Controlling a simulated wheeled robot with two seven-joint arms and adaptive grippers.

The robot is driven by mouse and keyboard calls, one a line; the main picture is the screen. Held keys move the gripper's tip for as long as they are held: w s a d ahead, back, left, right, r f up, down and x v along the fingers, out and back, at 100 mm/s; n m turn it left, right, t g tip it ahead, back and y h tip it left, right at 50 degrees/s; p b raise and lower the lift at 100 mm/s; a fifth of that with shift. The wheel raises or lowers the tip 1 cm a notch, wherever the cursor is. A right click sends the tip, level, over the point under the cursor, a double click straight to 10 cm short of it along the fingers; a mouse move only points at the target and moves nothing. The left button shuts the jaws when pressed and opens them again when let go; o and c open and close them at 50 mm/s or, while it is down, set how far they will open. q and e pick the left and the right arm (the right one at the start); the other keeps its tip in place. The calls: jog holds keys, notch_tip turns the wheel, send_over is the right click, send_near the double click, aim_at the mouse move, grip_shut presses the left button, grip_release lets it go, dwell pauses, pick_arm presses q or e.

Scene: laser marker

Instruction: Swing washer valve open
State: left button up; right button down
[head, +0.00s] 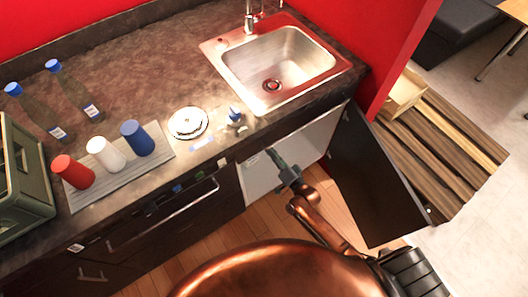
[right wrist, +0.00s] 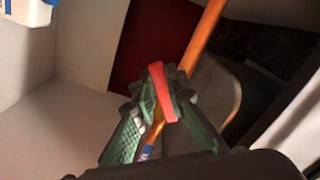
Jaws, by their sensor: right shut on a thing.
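The valve's red handle (right wrist: 162,92) shows in the right wrist view, beside an orange pipe (right wrist: 206,38) that runs up at a slant. My right gripper (right wrist: 158,98) has its green-padded fingers closed around the red handle. In the head view my right gripper (head: 278,162) reaches into the open cabinet under the sink, and the valve is hidden there. The valve's body is mostly hidden behind the fingers. My left gripper is not in view.
The dark cabinet door (head: 372,180) stands open to the right of my right arm. A white and blue container (right wrist: 28,12) is at the wrist view's upper left. The sink (head: 275,65) is set in the counter above.

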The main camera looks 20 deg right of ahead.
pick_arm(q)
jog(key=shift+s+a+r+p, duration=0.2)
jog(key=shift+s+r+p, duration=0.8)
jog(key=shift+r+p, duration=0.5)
pick_arm(e)
jog(key=shift+s+a+r+m, duration=0.15)
jog(key=shift+r+m, duration=0.4)
jog(key=shift+m, duration=0.65)
jog(key=shift+w+a+r+m, duration=0.15)
jog(key=shift+r+m, duration=0.4)
jog(key=shift+m, duration=0.65)
jog(key=shift+s+a+r+m, duration=0.2)
jog(key=shift+r+m, duration=0.35)
jog(key=shift+m, duration=0.65)
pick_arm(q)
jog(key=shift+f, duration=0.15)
pick_arm(e)
jog(key=c, duration=1.9)
grip_release()
jog(key=shift+c, duration=0.2)
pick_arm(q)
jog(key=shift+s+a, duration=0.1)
pick_arm(e)
jog(key=v, duration=1.2)
